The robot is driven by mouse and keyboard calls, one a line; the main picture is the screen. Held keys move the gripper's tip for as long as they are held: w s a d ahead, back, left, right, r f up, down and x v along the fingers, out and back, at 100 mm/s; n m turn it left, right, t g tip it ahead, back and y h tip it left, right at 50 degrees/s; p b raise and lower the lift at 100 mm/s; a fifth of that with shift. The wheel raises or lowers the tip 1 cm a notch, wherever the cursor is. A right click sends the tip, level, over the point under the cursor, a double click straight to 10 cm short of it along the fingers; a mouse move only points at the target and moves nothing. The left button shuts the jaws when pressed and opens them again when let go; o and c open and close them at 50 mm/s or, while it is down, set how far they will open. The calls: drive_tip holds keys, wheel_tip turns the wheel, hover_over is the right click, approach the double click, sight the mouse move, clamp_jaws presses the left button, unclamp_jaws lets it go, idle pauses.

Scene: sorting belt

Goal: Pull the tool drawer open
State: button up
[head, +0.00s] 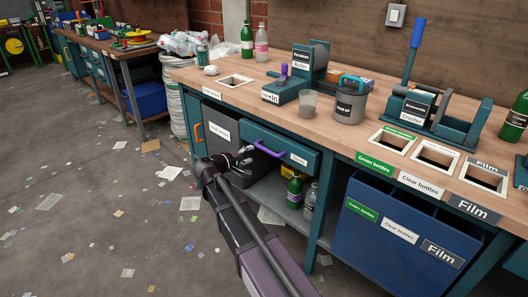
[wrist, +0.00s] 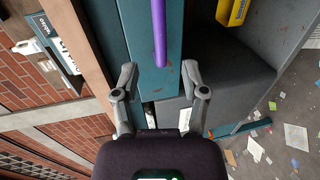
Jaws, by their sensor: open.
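The tool drawer (head: 284,148) is a teal front under the wooden worktop, with a small white label. It looks shut or nearly so. Its purple bar handle (head: 268,149) runs along the front. In the wrist view the handle (wrist: 159,32) stands upright in the upper middle on the teal front (wrist: 143,50). My gripper (head: 245,152) is at the left end of the handle in the head view. In the wrist view my gripper (wrist: 158,73) is open, one finger on each side of the handle's line. The handle's near end lies about between the fingertips; contact cannot be told.
Below is an open shelf with a green bottle (head: 294,190). A blue bin (head: 400,225) stands to the right. The worktop holds a crusher (head: 420,115) and a grey pot (head: 349,103). Scraps litter the floor.

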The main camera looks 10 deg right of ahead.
sight(265, 148)
drive_tip(key=b+x, duration=0.1)
drive_tip(key=x, duration=0.7)
drive_tip(key=shift+w+d+b, duration=0.15)
drive_tip(key=shift+d+b, duration=0.05)
drive_tip(key=shift+b, duration=0.1)
clamp_jaws()
